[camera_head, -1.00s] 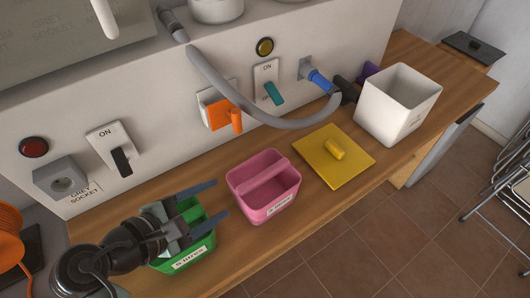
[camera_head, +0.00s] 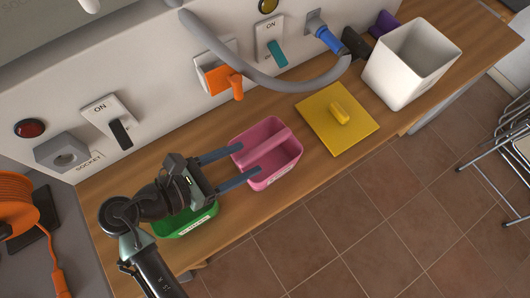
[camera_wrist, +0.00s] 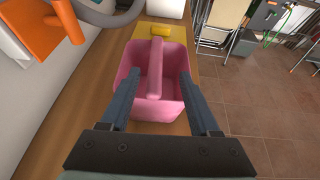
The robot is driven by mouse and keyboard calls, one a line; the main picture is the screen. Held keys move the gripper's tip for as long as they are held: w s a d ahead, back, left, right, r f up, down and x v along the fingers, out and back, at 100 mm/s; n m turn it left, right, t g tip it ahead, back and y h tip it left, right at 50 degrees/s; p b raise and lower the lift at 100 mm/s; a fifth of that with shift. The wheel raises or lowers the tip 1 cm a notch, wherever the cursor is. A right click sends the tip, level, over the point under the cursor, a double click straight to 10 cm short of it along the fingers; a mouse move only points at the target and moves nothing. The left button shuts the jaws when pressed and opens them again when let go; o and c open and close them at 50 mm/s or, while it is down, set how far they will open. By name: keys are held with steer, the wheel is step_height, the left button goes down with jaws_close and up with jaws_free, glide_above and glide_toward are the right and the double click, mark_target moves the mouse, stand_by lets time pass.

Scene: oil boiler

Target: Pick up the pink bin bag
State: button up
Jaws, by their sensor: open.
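The pink bin bag looks like a pink open box with a bar handle across its top (camera_head: 268,153). It stands on the wooden counter in the head view, with a white label on its front. My gripper (camera_head: 242,165) is open and empty, its two fingers pointing at the pink box from the left. In the wrist view the pink box (camera_wrist: 157,85) is straight ahead, its handle running away from me midway between the fingers (camera_wrist: 160,110). The fingertips overlap the box's near sides in view; I cannot tell whether they touch it.
A green box (camera_head: 183,222) stands left, partly under my arm. A yellow lid (camera_head: 350,130) with a knob lies right of the pink box, then a white bin (camera_head: 405,65). A grey hose (camera_head: 240,72) and an orange switch (camera_head: 225,80) are on the wall behind. The counter's front edge is close.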

mark_target(256, 151)
steer(key=x, duration=0.5)
steer(key=shift+w+a+f, duration=0.1)
steer(key=shift+w+a, duration=0.1)
steer(key=shift+a, duration=0.1)
jaws_close()
stand_by(1.1)
